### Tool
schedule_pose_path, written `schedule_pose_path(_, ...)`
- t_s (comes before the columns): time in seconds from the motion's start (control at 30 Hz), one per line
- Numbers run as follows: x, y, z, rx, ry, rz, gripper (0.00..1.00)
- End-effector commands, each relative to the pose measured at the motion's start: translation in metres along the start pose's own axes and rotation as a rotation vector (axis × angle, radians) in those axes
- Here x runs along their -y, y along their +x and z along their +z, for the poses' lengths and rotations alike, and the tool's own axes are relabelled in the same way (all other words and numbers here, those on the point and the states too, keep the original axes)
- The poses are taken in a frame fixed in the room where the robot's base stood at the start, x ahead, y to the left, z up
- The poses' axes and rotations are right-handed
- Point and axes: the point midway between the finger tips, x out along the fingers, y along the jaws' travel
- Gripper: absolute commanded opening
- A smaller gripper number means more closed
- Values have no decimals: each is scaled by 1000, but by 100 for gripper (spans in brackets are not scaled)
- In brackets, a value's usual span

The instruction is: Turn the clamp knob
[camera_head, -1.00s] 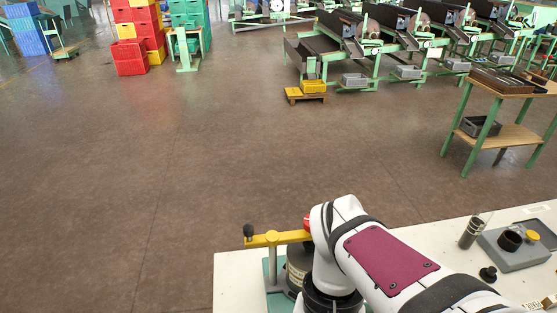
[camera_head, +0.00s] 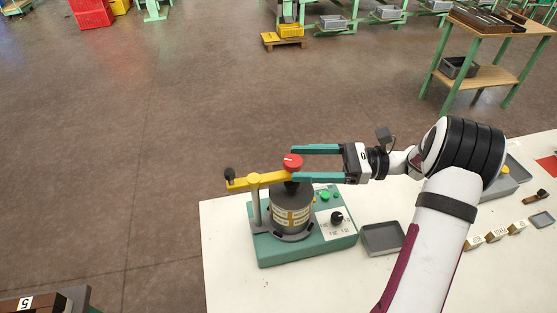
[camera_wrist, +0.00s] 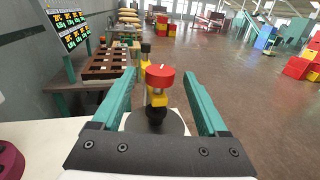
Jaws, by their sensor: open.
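The red clamp knob (camera_head: 292,162) sits on top of the yellow clamp arm (camera_head: 262,181), above a dark grey drum (camera_head: 291,210) on a green machine base (camera_head: 310,247). My gripper (camera_head: 293,164) is open and level, with its two teal fingers reaching left on either side of the knob. In the wrist view the red knob (camera_wrist: 160,75) stands between the fingers, apart from both, with visible gaps on each side. The yellow arm's far end carries a black knob (camera_head: 230,173).
A grey tray (camera_head: 382,239) and several small labelled blocks (camera_head: 495,234) lie on the white table (camera_head: 232,260) to the right. A black dial (camera_head: 337,218) is on the machine's front panel. Beyond the table is open floor.

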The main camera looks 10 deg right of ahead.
Motion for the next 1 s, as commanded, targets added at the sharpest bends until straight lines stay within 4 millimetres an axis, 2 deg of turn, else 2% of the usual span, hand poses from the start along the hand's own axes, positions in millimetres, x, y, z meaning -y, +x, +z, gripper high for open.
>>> schedule_pose_path(0.1, -1, 26, 0, 0, 1, 4, 76)
schedule_pose_path(0.23, -1, 45, 0, -1, 1, 3, 76)
schedule_pose_path(0.4, 0, 54, 0, -1, 0, 1, 76)
schedule_pose_path(0.6, 0, 54, 0, -1, 0, 1, 76)
schedule_pose_path(0.67, 0, 54, 0, 0, 0, 1, 68)
schedule_pose_path(1.0, 0, 54, 0, 0, 1, 1, 6)
